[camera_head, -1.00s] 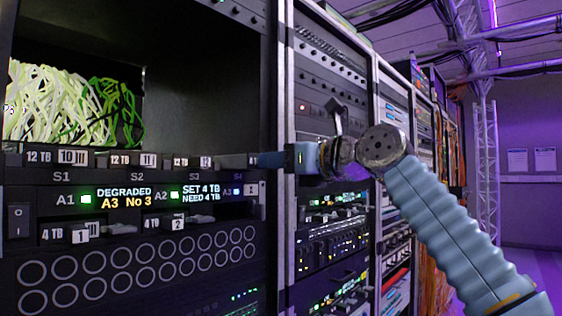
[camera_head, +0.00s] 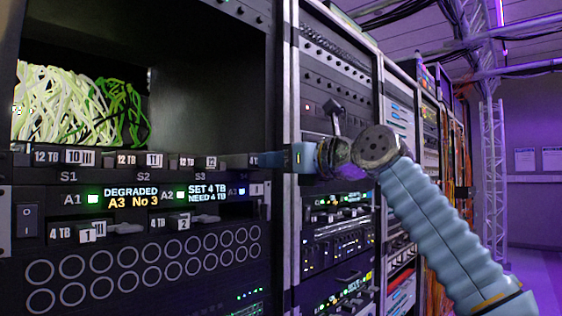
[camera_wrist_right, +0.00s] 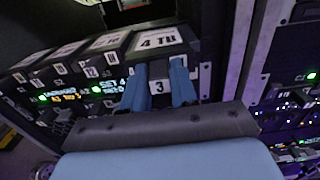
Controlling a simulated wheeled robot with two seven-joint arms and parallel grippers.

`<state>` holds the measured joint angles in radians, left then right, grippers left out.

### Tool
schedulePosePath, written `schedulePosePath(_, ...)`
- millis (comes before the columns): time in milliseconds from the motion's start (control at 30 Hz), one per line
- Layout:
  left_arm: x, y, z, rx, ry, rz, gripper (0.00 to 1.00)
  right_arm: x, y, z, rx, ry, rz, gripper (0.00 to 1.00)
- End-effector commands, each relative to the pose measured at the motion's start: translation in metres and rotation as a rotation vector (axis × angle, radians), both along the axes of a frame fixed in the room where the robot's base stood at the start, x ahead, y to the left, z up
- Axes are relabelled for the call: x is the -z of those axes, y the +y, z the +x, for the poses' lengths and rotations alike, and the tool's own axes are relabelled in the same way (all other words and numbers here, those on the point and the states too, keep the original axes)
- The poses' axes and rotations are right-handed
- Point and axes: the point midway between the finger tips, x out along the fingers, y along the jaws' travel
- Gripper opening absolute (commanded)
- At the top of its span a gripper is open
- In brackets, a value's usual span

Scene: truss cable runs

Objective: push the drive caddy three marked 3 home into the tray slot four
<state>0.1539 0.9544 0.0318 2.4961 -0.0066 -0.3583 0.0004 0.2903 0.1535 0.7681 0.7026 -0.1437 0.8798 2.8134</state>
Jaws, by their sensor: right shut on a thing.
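Drive caddy three (camera_wrist_right: 162,40) has a white 4 TB label and a 3 tag in the right wrist view. It is at the right end of the upper row, right of the 12 caddy. In the head view its end shows as a partly cut label (camera_head: 253,160). My right gripper (camera_wrist_right: 160,84) is shut on the caddy's front at the 3 tag, one blue finger on each side. In the head view the gripper (camera_head: 285,159) reaches in from the right. How deep the caddy sits is unclear. My left gripper is out of view.
Caddies 10 (camera_head: 80,157), 11 (camera_head: 153,160) and 12 (camera_head: 211,162) fill the row to the left. Below, a display (camera_head: 130,197) reads DEGRADED A3 No 3, SET 4 TB NEED 4 TB. Caddies 1 (camera_head: 87,234) and 2 (camera_head: 184,225) are lower. A rack post (camera_head: 287,230) stands close right.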

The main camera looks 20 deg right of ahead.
Motion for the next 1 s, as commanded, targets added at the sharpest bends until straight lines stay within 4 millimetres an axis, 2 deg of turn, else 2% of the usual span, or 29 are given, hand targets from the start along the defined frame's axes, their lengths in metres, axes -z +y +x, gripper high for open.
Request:
schedulePosePath(700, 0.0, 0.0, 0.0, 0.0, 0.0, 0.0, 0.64, -0.001, 0.017, 0.039, -0.001, -0.003, 0.002, 0.0)
schedulePosePath(1000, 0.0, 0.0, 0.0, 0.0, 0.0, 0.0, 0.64, 0.0, 0.019, 0.043, 0.002, -0.002, 0.001, 0.0)
